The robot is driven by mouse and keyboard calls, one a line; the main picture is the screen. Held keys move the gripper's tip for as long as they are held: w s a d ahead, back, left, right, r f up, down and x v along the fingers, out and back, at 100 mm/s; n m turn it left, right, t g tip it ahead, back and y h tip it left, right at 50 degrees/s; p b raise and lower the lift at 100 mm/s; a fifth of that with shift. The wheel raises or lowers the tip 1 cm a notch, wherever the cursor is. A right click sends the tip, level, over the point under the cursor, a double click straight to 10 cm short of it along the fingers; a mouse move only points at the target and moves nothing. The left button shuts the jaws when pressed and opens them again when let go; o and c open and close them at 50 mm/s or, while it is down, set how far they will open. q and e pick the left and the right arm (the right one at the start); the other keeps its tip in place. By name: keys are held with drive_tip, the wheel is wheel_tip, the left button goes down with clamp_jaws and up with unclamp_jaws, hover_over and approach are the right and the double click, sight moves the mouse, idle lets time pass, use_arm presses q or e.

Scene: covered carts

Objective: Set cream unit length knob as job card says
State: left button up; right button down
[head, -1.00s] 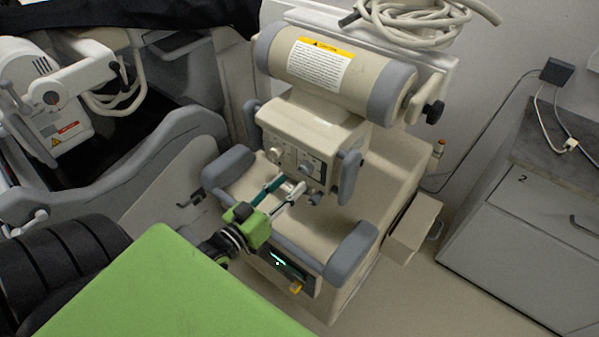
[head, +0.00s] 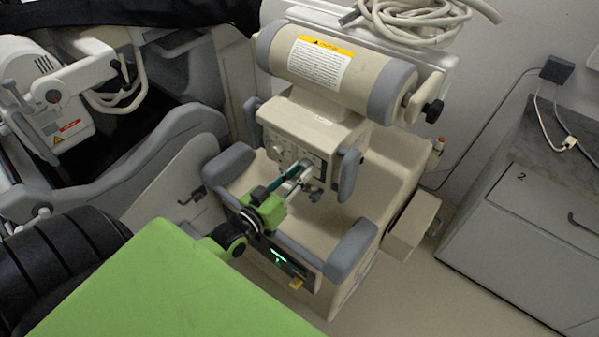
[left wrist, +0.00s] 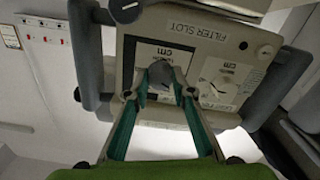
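The cream unit (head: 320,125) stands in the middle of the head view. Its front panel carries a left knob (head: 277,151) and a right knob, which my gripper largely covers in the head view. My left gripper (head: 303,172) is at that right knob. In the left wrist view its two fingers (left wrist: 162,85) flank a grey knob (left wrist: 160,70) beside a dark-framed scale; whether they press on it I cannot tell. A second white dial (left wrist: 215,87) is right of the fingers. Both scales show "cm"; their finer marks are too small to read. My right gripper is not in view.
Grey padded bars (head: 352,250) flank the unit's front. A side box (head: 411,225) juts out on the right. A grey cabinet (head: 520,240) stands at the far right, with clear floor between.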

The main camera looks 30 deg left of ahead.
use_arm(q)
drive_tip(key=shift+m, duration=0.4)
drive_tip(key=shift+m+p, duration=0.6)
drive_tip(key=shift+m, duration=0.3)
drive_tip(key=shift+a+m+p, duration=0.1)
drive_tip(key=shift+m+p, duration=0.3)
drive_tip(key=shift+m, duration=1.2)
drive_tip(key=o, duration=1.1)
drive_tip(key=shift+s, duration=0.15)
drive_tip(key=s, duration=1.1)
drive_tip(key=shift+s+a, duration=0.4)
drive_tip(key=shift+a, duration=0.05)
